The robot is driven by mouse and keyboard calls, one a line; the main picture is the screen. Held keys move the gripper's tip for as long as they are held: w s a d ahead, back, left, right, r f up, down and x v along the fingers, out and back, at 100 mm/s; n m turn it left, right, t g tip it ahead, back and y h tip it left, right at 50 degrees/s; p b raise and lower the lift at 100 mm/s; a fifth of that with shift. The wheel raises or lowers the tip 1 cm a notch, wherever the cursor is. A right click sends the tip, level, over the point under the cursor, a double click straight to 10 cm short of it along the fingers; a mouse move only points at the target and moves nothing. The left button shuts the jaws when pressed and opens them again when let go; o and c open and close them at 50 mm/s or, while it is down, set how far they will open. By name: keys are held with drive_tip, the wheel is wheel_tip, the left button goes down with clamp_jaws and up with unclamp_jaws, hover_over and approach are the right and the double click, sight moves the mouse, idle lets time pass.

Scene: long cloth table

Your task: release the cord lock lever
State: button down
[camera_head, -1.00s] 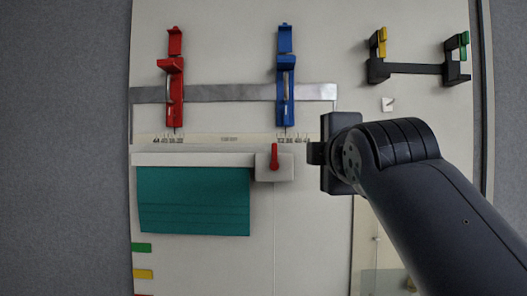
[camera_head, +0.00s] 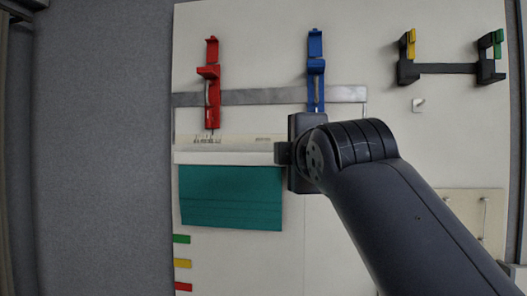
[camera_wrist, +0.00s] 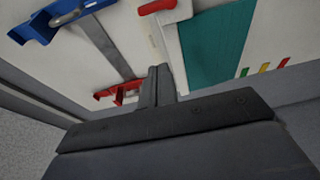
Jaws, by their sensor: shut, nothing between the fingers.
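The red cord lock lever (camera_wrist: 157,6) sits on a pale lock block (camera_wrist: 176,14) at the top edge of the wrist view. In the head view both are hidden behind my gripper. The teal cloth (camera_head: 230,198) hangs from a white rail (camera_head: 225,157) and also shows in the wrist view (camera_wrist: 215,42). My gripper (camera_head: 281,153) is shut and empty, over the rail's right end in the head view. Its closed fingers (camera_wrist: 157,82) show in the wrist view, apart from the lever in the picture. I cannot tell its distance from the board.
A red clamp (camera_head: 212,88) and a blue clamp (camera_head: 316,72) stand on a metal strip (camera_head: 262,97) above the rail. A black bracket (camera_head: 445,68) with yellow and green tabs is at upper right. Green, yellow and red tags (camera_head: 182,263) line the lower left.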

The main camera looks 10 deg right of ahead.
idle(0.4)
drive_tip(key=w+p, duration=0.4)
drive_tip(key=w, duration=0.6)
drive_tip(key=shift+s+d, duration=0.35)
drive_tip(key=shift+d, duration=0.6)
drive_tip(key=shift+s+d, duration=0.3)
drive_tip(key=shift+d, duration=0.6)
